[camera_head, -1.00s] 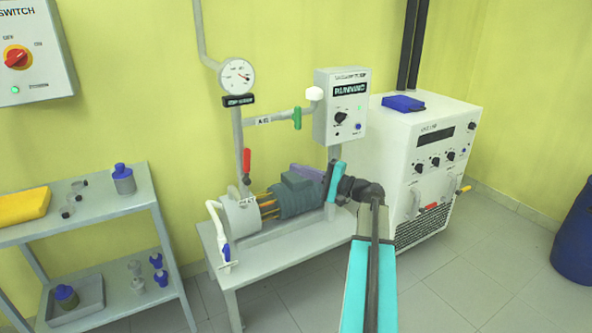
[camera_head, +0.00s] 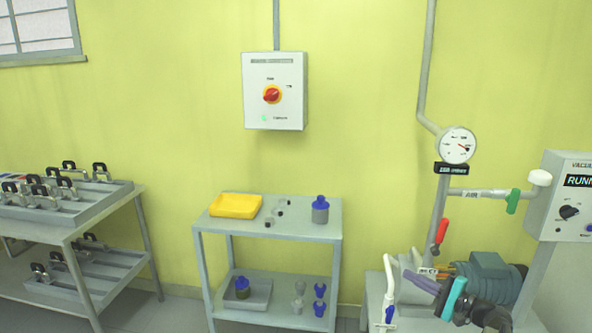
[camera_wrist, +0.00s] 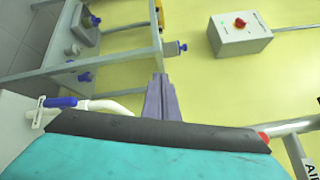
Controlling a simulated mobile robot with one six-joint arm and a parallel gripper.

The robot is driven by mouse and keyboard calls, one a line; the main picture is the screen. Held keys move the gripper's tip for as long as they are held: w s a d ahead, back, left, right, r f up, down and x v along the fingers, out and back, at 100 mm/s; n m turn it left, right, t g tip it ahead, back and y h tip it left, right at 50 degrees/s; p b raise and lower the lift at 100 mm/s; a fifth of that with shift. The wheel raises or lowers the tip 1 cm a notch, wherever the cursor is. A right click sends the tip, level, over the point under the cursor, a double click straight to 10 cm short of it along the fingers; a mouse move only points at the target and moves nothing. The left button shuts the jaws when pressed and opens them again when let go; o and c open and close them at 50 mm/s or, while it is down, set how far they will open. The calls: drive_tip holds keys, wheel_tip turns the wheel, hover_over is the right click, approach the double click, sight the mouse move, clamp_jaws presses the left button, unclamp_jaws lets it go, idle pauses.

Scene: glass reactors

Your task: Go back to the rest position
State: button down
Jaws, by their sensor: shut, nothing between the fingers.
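My gripper (camera_head: 424,286) shows at the lower right of the head view, in front of the vacuum pump (camera_head: 484,277). Its purple-grey fingers are shut together with nothing between them. In the wrist view the shut fingers (camera_wrist: 161,98) point up the picture, toward the shelf stand and the yellow wall. A turquoise part of my arm fills the bottom of the wrist view. The white pipe with a blue handle (camera_head: 389,297) stands just left of the gripper in the head view. I cannot tell whether they touch.
A grey shelf stand (camera_head: 334,228) holds a yellow tray (camera_head: 235,205) and bottles. A switch box (camera_head: 275,90) hangs above it. A rack table (camera_head: 140,200) with several clamps stands left. A gauge (camera_head: 458,145), a red-handled valve (camera_head: 441,231) and a control box (camera_head: 570,195) are at the right.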

drive_tip(key=s+a+f+n+g+p, duration=0.1)
drive_tip(key=s+a+f+g, duration=0.2)
drive_tip(key=a+f, duration=0.6)
drive_tip(key=s+a+f+n+g+p, duration=0.1)
drive_tip(key=s+a+f+g, duration=0.25)
drive_tip(key=a+f, duration=0.55)
drive_tip(key=s+a+f+n+g+p, duration=0.25)
drive_tip(key=s+a+f+g, duration=0.35)
drive_tip(key=s+a+f, duration=0.5)
drive_tip(key=s+a+f+n+g+h, duration=0.1)
drive_tip(key=s+f+n+g+h, duration=0.15)
drive_tip(key=s+f, duration=0.45)
drive_tip(key=s+a+f+n+g+h, duration=0.1)
drive_tip(key=s+f+n+g+h, duration=0.15)
drive_tip(key=s, duration=0.85)
drive_tip(key=s+d+f+n+g+h, duration=0.1)
drive_tip(key=s+d+n+h, duration=0.3)
drive_tip(key=d, duration=0.7)
drive_tip(key=s+f+h+p, duration=0.1)
drive_tip(key=s+h, duration=0.1)
drive_tip(key=s, duration=0.2)
drive_tip(key=shift+s+d+f+h, duration=0.2)
drive_tip(key=shift+d+f+h, duration=0.05)
drive_tip(key=shift+f+h, duration=0.15)
